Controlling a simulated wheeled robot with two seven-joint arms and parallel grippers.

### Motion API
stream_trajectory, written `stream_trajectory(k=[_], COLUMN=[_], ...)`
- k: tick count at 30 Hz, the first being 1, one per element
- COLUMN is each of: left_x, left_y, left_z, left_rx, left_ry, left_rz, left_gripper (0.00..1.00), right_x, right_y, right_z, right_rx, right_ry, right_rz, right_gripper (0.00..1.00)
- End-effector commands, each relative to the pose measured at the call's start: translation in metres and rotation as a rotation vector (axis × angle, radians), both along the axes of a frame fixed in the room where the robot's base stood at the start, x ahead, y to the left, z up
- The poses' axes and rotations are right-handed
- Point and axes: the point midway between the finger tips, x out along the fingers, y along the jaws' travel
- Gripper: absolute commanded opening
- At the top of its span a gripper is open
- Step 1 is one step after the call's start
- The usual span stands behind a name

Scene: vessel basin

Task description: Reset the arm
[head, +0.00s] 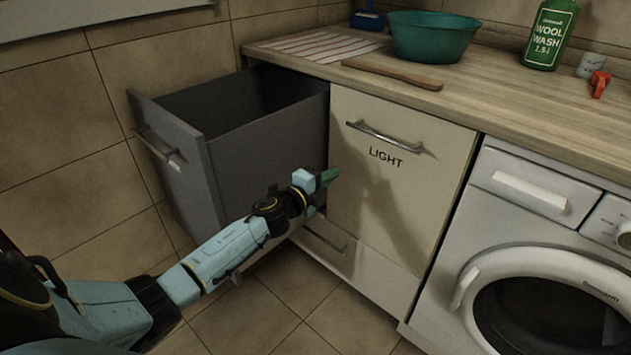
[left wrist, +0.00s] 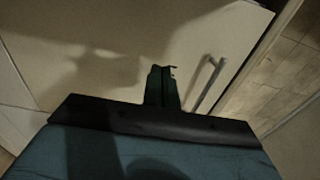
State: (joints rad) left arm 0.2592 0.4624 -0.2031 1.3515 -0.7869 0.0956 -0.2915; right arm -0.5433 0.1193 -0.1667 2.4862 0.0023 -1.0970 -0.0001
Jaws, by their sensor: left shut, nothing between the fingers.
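My left gripper (head: 327,177) is in front of the lower left part of the cabinet front marked LIGHT (head: 384,200), beside the pulled-out grey drawer (head: 258,165). In the left wrist view its fingers (left wrist: 162,72) are together and empty, with a pale cabinet front (left wrist: 120,60) and a metal bar handle (left wrist: 208,82) beyond them. I cannot tell whether the fingertips touch the front. My left arm reaches in from the lower left of the head view. My right gripper is not in view.
The open drawer juts out at left with a bar handle (head: 158,146). The wooden countertop (head: 480,105) holds a teal basin (head: 432,38), a green wool wash bottle (head: 549,36), a wooden paddle-like piece (head: 392,73) and a striped cloth (head: 312,46). A washing machine (head: 535,215) stands at right. The tiled floor is clear.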

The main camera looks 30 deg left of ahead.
Motion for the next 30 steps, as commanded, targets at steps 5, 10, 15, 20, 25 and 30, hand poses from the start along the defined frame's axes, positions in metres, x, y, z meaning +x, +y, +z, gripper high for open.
stream_trajectory(k=[5, 10, 15, 20, 25, 30], left_x=[-0.024, -0.040, -0.047, -0.048, -0.060, -0.105], left_y=[0.004, 0.007, 0.008, 0.008, 0.000, -0.018], left_z=[0.001, 0.000, 0.000, -0.001, -0.005, -0.023], left_rx=[-0.001, -0.001, -0.001, -0.003, -0.104, -0.404], left_ry=[0.002, 0.001, 0.001, 0.001, 0.032, 0.164], left_rz=[0.000, 0.000, 0.000, 0.001, 0.065, 0.253], left_gripper=[0.00, 0.00, 0.00, 0.00, 0.00, 0.00], right_x=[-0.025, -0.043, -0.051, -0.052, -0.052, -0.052], right_y=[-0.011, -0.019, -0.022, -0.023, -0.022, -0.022], right_z=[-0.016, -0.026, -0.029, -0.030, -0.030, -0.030], right_rx=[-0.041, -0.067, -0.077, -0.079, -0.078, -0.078], right_ry=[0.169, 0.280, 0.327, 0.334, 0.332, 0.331], right_rz=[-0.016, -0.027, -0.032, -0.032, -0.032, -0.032], right_gripper=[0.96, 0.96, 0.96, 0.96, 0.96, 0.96])
